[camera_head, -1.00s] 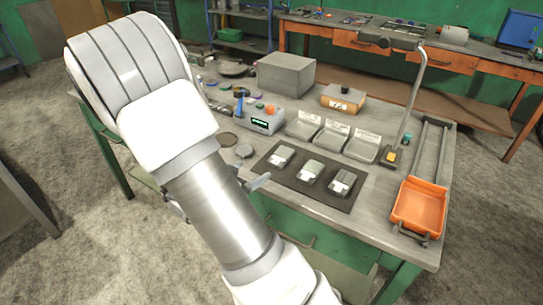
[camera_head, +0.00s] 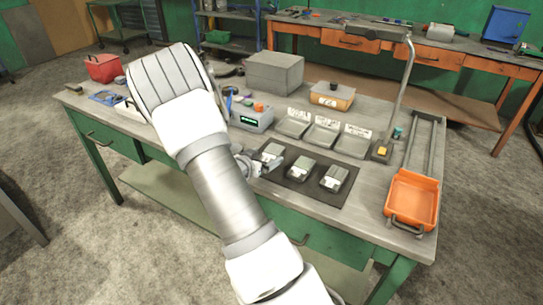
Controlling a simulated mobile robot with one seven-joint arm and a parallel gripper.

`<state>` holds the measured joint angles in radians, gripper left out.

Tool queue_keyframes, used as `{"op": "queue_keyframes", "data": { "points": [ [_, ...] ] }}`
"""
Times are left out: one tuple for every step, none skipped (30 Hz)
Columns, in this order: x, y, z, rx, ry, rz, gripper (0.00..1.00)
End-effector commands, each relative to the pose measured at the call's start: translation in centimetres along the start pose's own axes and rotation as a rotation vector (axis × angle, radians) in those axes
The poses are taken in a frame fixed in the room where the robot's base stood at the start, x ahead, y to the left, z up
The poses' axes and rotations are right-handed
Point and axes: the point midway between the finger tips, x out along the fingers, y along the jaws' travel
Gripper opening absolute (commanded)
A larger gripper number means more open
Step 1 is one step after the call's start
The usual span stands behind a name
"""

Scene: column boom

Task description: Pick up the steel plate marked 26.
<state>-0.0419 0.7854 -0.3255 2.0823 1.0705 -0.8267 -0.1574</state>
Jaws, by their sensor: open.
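Three small grey metal plates with white labels lie in a row on a dark mat (camera_head: 308,192): a left one (camera_head: 273,150), a middle one (camera_head: 301,167) and a right one (camera_head: 335,178). The label marks are too small to read, so I cannot tell which plate is marked 26. My gripper (camera_head: 258,164) is open at the mat's left end, close beside the left plate. My forearm hides part of the gripper. I cannot tell whether the fingers touch the plate.
Behind the mat stand three labelled grey trays (camera_head: 324,134), a device with a green display (camera_head: 252,118) and a grey block (camera_head: 274,73). A lamp post (camera_head: 401,105) and an orange tray (camera_head: 412,200) stand at the right. A red bin (camera_head: 103,67) is at the far left.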

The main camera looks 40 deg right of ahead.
Motion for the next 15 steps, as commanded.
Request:
{"op": "queue_keyframes", "data": {
  "points": [
    [0.9, 0.1, 0.1, 0.001, 0.001, 0.002, 1.0],
    [1.3, 0.1, 0.1, 0.001, 0.0, 0.002, 1.0],
    [1.8, 0.0, 0.1, 0.001, 0.0, 0.001, 1.0],
    [2.1, 0.0, 0.1, 0.0, 0.0, 0.001, 1.0],
    [2.3, 0.0, 0.1, 0.0, -0.001, 0.001, 1.0],
    [2.5, 0.0, 0.1, -0.001, -0.001, 0.0, 1.0],
    [2.6, 0.0, 0.1, -0.001, -0.001, 0.0, 1.0],
    [2.6, 0.0, 0.1, -0.001, -0.001, -0.001, 1.0],
    [2.6, 0.0, 0.1, 0.0, -0.001, -0.001, 1.0],
    [2.6, 0.0, 0.1, 0.0, -0.001, -0.001, 1.0],
    [2.6, 0.0, 0.0, -0.001, -0.001, -0.001, 1.0],
    [2.6, 0.0, 0.0, 0.0, 0.0, -0.001, 1.0],
    [2.6, 0.0, 0.0, -0.001, 0.0, -0.001, 1.0],
    [2.6, 0.0, 0.0, -0.001, 0.0, -0.001, 0.96],
    [2.6, 0.0, 0.0, -0.001, 0.0, -0.001, 0.89]
  ]
}}
